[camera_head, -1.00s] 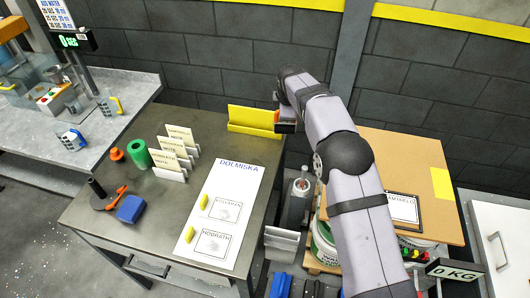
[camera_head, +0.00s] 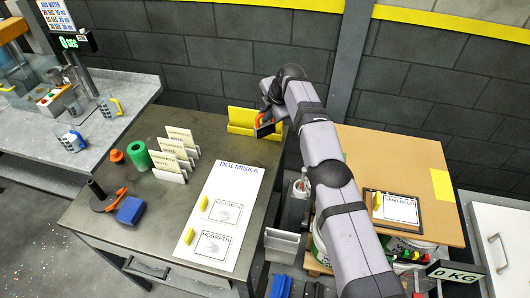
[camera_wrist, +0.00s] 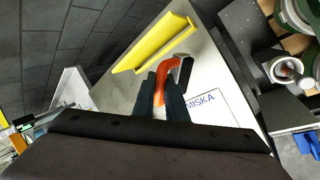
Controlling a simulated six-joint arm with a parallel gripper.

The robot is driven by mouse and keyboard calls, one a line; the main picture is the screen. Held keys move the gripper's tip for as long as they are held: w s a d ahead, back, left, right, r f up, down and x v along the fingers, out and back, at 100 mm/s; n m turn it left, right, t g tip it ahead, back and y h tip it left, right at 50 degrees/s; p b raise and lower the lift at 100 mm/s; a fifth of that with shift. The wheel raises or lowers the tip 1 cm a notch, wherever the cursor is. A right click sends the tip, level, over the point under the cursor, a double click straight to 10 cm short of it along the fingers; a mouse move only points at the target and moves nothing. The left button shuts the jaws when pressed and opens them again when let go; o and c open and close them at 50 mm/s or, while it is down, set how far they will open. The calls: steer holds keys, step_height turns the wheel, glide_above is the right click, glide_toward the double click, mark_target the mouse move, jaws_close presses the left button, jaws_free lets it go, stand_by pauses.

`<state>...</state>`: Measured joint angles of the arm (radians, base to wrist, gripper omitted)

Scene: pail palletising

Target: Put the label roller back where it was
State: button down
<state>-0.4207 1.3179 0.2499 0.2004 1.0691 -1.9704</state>
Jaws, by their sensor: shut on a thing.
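The label roller (camera_wrist: 184,72) has an orange-red handle and a dark end. In the wrist view my gripper (camera_wrist: 160,90) is shut on its handle. In the head view my gripper (camera_head: 268,113) is at the back right of the dark table, in front of the right end of a yellow angled holder (camera_head: 240,118). The roller shows there only as a small orange and dark shape, partly hidden by the gripper. In the wrist view the yellow holder (camera_wrist: 155,43) lies just beyond the roller; I cannot tell whether they touch.
A white DOLMISKA sheet (camera_head: 238,178) with framed labels and yellow tags lies on the table. Card stands (camera_head: 170,173), a green cylinder (camera_head: 139,155), an orange piece (camera_head: 117,156) and a blue block (camera_head: 130,210) stand left. A board (camera_head: 400,160) on pails is at right.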

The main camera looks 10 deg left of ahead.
mark_target(266, 124)
step_height(266, 124, down, 5)
steer(key=b, duration=0.3)
steer(key=shift+f+p, duration=0.85)
steer(key=shift+f, duration=1.55)
steer(key=shift+f, duration=0.1)
steer(key=c, duration=1.8)
jaws_free()
steer(key=shift+o, duration=0.2)
steer(key=b+v, duration=0.4)
steer(key=v, duration=0.8)
steer(key=shift+b, duration=0.4)
